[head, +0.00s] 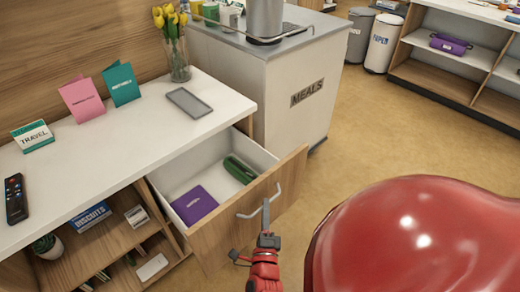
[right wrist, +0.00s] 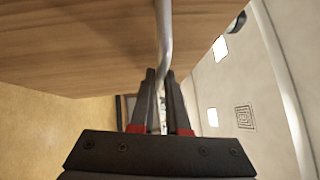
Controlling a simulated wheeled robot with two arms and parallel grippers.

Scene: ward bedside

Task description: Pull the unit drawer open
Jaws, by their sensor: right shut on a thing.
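The unit drawer (head: 222,232) stands pulled out from the white-topped unit (head: 150,128), with its inside showing. A purple booklet-like thing (head: 194,205) and a green thing like a stapler (head: 239,169) lie in it. My right gripper (head: 266,207) is at the metal bar handle (head: 246,215) on the drawer's wooden front. In the right wrist view, the handle (right wrist: 163,35) runs down between the two dark fingers of my right gripper (right wrist: 160,73), which are shut on it. My left gripper is not in view.
A tray (head: 189,103), a flower vase (head: 179,60), cards and a remote (head: 15,198) are on the unit top. The MEALS cabinet (head: 290,110) stands just beyond the drawer. Bare floor (head: 370,135) lies to the right.

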